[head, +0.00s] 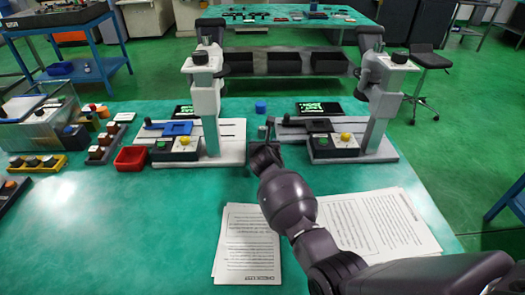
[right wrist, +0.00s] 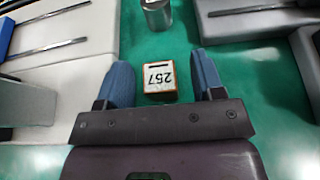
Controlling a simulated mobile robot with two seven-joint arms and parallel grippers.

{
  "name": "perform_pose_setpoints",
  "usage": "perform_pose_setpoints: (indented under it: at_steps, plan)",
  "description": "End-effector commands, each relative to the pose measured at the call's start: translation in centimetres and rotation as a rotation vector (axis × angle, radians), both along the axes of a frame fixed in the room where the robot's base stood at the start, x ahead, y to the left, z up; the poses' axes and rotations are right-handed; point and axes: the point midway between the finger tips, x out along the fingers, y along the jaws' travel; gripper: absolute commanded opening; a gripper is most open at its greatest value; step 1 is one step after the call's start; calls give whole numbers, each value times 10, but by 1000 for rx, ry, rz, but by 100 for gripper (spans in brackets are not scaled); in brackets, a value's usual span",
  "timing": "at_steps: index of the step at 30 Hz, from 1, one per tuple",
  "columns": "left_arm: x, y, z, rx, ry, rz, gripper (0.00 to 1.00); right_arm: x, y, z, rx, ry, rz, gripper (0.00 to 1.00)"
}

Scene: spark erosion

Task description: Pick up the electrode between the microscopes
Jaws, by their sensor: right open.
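Two grey-white microscopes, a left one (head: 207,95) and a right one (head: 384,100), stand on the green table in the head view. My right gripper (head: 266,136) is low in the gap between their bases. In the right wrist view its two blue fingers (right wrist: 161,70) are open. A small block (right wrist: 159,79) with a white top marked 257 and orange-brown sides sits between the fingers, apparently with gaps on both sides. It may be the electrode. A grey metal cylinder (right wrist: 156,15) stands farther off. The block is hidden in the head view. My left gripper is not in view.
The left base (head: 225,150) and right base (head: 300,133) flank the gap closely. A blue cylinder (head: 261,107) stands behind it. A red bin (head: 131,158) is at left. Papers (head: 247,245) lie in front. The front left table is clear.

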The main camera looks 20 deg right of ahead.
Motion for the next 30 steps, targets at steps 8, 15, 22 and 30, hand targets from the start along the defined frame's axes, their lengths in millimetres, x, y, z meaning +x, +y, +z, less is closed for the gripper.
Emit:
perform_pose_setpoints:
  at_steps: [8,15,22,30]
  plan:
    - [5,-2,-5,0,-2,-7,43,21,-5,-13,0,4,0,62]
    - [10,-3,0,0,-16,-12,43,22,-6,-10,0,0,1,62]
    - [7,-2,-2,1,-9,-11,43,22,-6,-10,0,1,0,33]
    - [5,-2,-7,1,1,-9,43,22,-6,-9,0,-1,1,0]
